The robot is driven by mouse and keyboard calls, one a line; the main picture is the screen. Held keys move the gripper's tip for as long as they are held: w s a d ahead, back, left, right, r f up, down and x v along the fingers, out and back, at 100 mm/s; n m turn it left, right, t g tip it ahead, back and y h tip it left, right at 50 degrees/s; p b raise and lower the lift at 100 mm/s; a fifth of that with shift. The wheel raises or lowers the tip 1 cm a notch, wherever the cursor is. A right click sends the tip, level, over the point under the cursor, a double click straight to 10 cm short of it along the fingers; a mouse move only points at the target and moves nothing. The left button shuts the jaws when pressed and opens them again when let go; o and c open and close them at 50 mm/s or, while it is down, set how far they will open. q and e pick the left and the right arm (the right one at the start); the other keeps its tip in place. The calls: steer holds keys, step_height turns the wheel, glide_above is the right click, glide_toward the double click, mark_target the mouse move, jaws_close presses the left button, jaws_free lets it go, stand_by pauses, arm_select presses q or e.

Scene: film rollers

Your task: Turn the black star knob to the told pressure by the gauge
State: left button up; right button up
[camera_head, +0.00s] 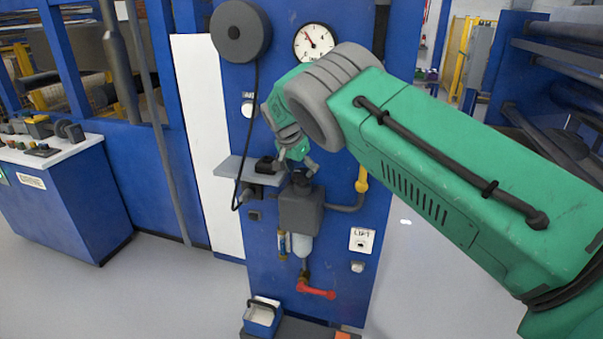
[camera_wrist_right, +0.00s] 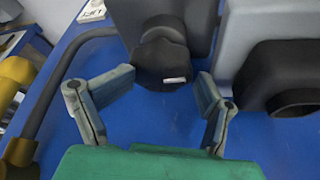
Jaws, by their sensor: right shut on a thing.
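The black star knob (camera_wrist_right: 163,60) has a small white mark and sits on top of the dark grey regulator body (camera_head: 300,210) on the blue panel. My right gripper (camera_head: 299,168) reaches down to it from above. In the head view, the fingers and the arm partly hide the knob. The round white pressure gauge (camera_head: 314,42) is higher on the panel; its red needle points to the upper left. My left gripper is not in view.
A grey shelf (camera_head: 235,170) with a black item stands left of the knob. A yellow fitting and grey pipe (camera_head: 346,207) are on its right. A red-handled valve (camera_head: 316,291) and a blue bin (camera_head: 263,318) are below. A dark reel (camera_head: 240,31) is at upper left.

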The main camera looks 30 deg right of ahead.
mark_target(296, 175)
steer(key=v, duration=0.6)
steer(key=shift+a+r, duration=0.1)
steer(key=shift+r, duration=0.05)
steer(key=shift+a+r, duration=0.3)
steer(key=shift+r, duration=0.1)
